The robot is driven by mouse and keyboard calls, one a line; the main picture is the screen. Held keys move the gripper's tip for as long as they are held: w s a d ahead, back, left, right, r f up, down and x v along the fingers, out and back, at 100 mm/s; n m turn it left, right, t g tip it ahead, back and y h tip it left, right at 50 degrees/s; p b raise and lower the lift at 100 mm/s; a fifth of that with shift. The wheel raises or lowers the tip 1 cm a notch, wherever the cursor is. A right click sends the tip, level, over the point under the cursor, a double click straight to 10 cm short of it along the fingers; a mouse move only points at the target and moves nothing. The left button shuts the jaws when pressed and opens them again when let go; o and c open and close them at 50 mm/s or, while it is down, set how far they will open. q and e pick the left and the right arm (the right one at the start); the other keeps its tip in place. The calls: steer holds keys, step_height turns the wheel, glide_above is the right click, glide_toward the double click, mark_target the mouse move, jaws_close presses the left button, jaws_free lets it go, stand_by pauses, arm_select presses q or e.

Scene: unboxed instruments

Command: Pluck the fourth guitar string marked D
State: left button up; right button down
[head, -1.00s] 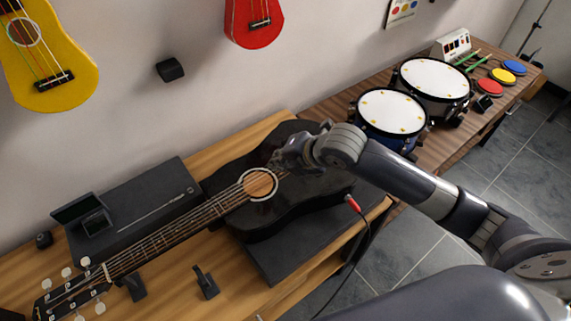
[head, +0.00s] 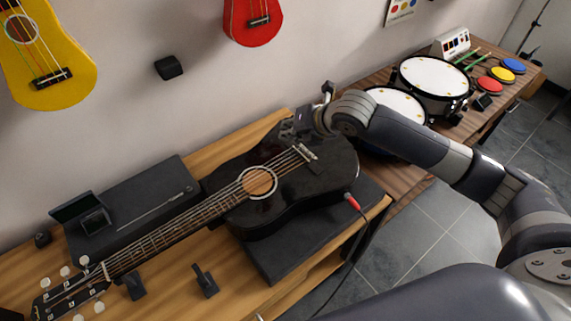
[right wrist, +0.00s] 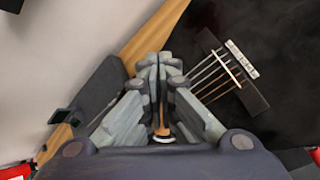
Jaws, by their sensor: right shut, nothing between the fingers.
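A black acoustic guitar (head: 328,172) lies on its back, its headstock at the lower left. Its strings (head: 218,204) run over the round sound hole (head: 258,183) to the bridge (head: 306,152). My right gripper (head: 290,131) is shut and empty, beside the bridge on the wall side. In the right wrist view its fingers (right wrist: 157,68) are together, with the strings (right wrist: 208,80) and bridge (right wrist: 236,75) to their right, apart from them. Part of the sound hole is hidden behind the fingers. My left gripper is out of view.
A black case (head: 140,205) with a small open box (head: 84,215) lies between guitar and wall. A black stand (head: 205,281) is in front of the neck. Drums (head: 434,78) stand at the right.

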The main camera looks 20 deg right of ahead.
steer(key=b, duration=0.7)
glide_above(288, 163)
step_height(288, 163, down, 6)
steer(key=shift+d+f, duration=0.1)
steer(key=shift+f, duration=1.1)
steer(key=shift+f, duration=0.2)
steer(key=shift+f, duration=0.25)
steer(key=shift+f, duration=0.3)
stand_by(0.5)
steer(key=shift+r, duration=0.15)
steer(key=shift+r+p, duration=0.65)
steer(key=shift+p, duration=0.25)
